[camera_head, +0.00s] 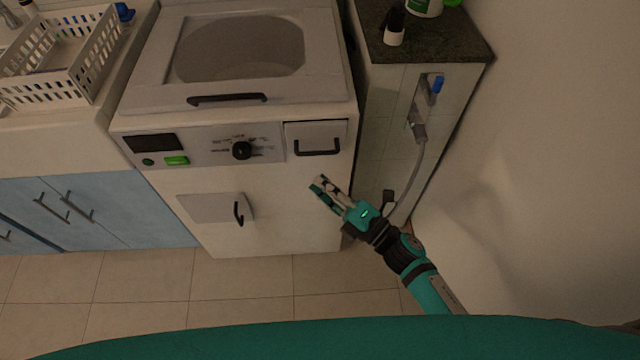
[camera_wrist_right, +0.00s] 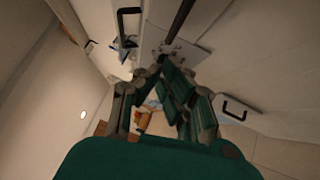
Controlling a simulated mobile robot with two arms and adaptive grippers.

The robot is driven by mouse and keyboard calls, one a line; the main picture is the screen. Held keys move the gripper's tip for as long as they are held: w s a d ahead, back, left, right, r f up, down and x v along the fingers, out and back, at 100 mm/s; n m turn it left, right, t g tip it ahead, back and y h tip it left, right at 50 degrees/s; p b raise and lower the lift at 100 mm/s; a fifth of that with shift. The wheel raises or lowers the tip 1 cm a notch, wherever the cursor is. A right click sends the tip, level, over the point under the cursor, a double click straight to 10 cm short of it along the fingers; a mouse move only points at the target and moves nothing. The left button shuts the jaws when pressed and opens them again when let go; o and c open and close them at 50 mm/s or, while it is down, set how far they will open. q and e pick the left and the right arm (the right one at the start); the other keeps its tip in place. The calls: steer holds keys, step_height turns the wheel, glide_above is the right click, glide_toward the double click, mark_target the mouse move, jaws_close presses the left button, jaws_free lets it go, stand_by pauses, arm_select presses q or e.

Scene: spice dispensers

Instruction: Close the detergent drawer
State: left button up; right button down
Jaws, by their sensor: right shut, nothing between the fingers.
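The detergent drawer (camera_head: 330,132) is at the upper right of the white washing machine's front panel, with a black bar handle (camera_head: 317,153). Its front looks nearly flush with the panel, with a thin dark line along its top and right edges; I cannot tell whether a small gap is left. My right gripper (camera_head: 318,184) is below the drawer handle, in front of the machine's lower right front, apart from the handle. Its fingers are shut and empty. In the right wrist view the fingertips (camera_wrist_right: 165,62) come together near the middle. My left gripper is not in view.
The washing machine's top lid (camera_head: 140,85) has a black handle. A lower flap (camera_head: 205,208) has another handle. A dark-topped side cabinet (camera_head: 455,50) and a grey hose (camera_head: 412,185) stand close on the right. Tiled floor (camera_head: 240,285) is free in front.

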steer(key=shift+b+v, duration=0.85)
steer(key=shift+v, duration=3.85)
steer(key=s+d+f+m+g+h, duration=0.1)
steer(key=d+f+m+h, duration=0.3)
steer(key=f, duration=0.5)
steer(key=s+d+f+m+g+h+p, duration=0.1)
steer(key=d+f+m+h, duration=0.2)
steer(key=f+m, duration=0.45)
steer(key=s+d+f+m+g+h, duration=0.1)
steer(key=d+f+m+h, duration=0.25)
steer(key=f, duration=0.65)
arm_select(q)
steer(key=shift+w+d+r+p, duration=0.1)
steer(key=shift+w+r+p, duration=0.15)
steer(key=shift+p, duration=0.4)
arm_select(e)
steer(key=s+d+f+m+g+h, duration=0.1)
steer(key=s+f+m+g, duration=0.2)
steer(key=s+f, duration=0.3)
steer(key=s+d+f+m+g+h, duration=0.1)
steer(key=s+f+m+g, duration=0.2)
steer(key=s, duration=0.9)
steer(key=s+d+f+m+g+h, duration=0.1)
steer(key=s+f+m+g, duration=0.2)
steer(key=s+f, duration=0.6)
steer(key=shift+s+m+g, duration=0.4)
steer(key=shift+m, duration=0.7)
steer(key=shift+f, duration=0.1)
